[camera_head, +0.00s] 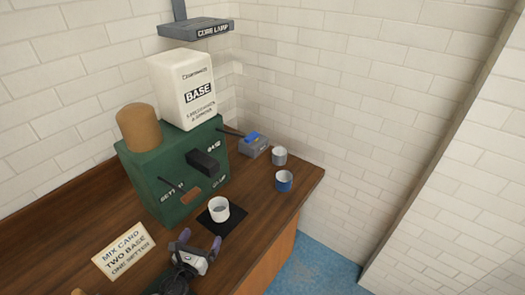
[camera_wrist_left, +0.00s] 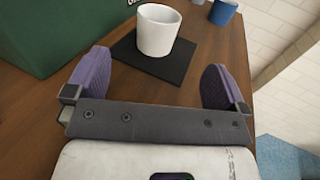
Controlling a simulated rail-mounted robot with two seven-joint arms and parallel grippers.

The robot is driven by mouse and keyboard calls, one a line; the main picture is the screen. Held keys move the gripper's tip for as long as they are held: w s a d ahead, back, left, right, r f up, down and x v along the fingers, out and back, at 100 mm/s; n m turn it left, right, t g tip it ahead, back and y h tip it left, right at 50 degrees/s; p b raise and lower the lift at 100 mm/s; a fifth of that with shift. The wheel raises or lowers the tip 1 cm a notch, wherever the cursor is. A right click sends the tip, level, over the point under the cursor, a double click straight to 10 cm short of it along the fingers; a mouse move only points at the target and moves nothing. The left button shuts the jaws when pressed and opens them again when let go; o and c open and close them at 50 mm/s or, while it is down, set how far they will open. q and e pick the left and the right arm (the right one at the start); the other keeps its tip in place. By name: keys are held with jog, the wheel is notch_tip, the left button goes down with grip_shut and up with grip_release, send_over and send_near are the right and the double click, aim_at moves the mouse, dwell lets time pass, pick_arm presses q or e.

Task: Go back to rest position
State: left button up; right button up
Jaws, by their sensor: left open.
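My left gripper (camera_head: 198,245) is low over the front of the wooden table (camera_head: 75,235). In the left wrist view its two purple finger pads (camera_wrist_left: 156,85) are wide apart, with nothing between them. A white cup (camera_head: 219,208) stands upright on a black mat (camera_head: 205,220), just beyond the gripper. The cup (camera_wrist_left: 158,30) and mat (camera_wrist_left: 165,62) also show in the left wrist view, ahead of the fingers and apart from them. My right gripper is in neither view.
A green dispenser (camera_head: 150,165) labelled BASE and SETTER carries a white container (camera_head: 182,88) and a brown cylinder (camera_head: 138,127). A blue cup (camera_head: 284,181), a grey cup (camera_head: 279,156) and a small grey box (camera_head: 254,146) stand right. A mix card (camera_head: 123,251) lies at left.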

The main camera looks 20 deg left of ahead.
pick_arm(q)
jog(key=shift+d+r, duration=0.1)
jog(key=shift+r, duration=0.1)
jog(key=s+d+r+n+g+h+p, duration=0.1)
jog(key=s+d+r+n+g+p, duration=0.3)
jog(key=s+r+n+p, duration=0.3)
jog(key=s+d+r+n+g+h+p, duration=0.1)
jog(key=s+d+r+n+g+p, duration=0.4)
jog(key=s+n+p, duration=0.6)
jog(key=s+d+r+n+g+h+p, duration=0.1)
jog(key=s+d+r+n+g+p, duration=0.4)
jog(key=s+r+n+p, duration=0.4)
jog(key=n, duration=0.4)
jog(key=shift+d+r+n+h+p, duration=0.2)
jog(key=shift+r+n+h+p, duration=0.1)
jog(key=shift+n, duration=0.1)
